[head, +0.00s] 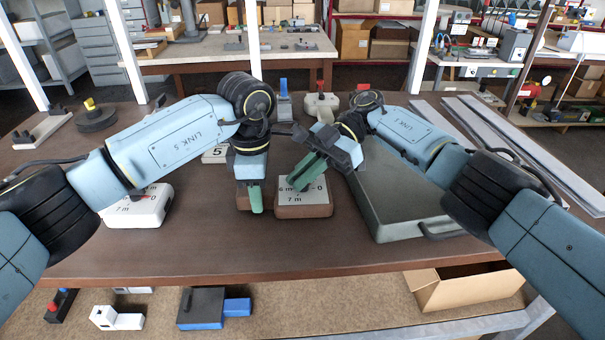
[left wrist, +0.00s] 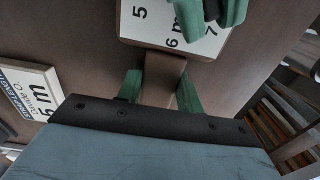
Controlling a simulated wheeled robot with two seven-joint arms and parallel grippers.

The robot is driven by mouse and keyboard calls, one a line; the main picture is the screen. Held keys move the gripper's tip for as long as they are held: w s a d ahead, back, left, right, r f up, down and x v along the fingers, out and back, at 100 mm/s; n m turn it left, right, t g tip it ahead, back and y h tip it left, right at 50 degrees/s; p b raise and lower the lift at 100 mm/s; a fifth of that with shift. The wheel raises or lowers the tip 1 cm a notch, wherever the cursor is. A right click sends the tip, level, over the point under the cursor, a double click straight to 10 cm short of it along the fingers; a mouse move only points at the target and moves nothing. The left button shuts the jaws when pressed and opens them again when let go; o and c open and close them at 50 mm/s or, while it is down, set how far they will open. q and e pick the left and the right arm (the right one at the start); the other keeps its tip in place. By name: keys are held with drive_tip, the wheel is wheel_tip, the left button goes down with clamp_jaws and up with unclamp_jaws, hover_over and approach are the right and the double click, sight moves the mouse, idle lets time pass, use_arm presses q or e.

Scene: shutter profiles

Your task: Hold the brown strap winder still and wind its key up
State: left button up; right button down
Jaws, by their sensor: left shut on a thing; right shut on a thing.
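The brown strap winder (head: 303,211) stands at the middle of the table near its front edge, with a white scale plate on top reading 6 m and 7 m. In the left wrist view its plate (left wrist: 140,22) and a brown part sticking out from it (left wrist: 160,78) show. My left gripper (head: 254,196) is shut on that brown part, with a green finger on each side. My right gripper (head: 304,174) is tilted over the plate, its green fingers (left wrist: 214,12) shut at the key. The key itself is hidden between those fingers.
A white winder (head: 138,206) stands at left. A grey lidded case (head: 405,195) lies close on the right. A blue-keyed winder (head: 284,105) and a beige one (head: 320,106) stand behind my grippers. Long metal profiles (head: 530,150) lie far right. The front strip of table is clear.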

drive_tip(key=c, duration=1.5)
unclamp_jaws()
drive_tip(key=shift+f+m+t, duration=0.1)
drive_tip(key=shift+m+t, duration=0.3)
drive_tip(key=shift+t+y, duration=0.3)
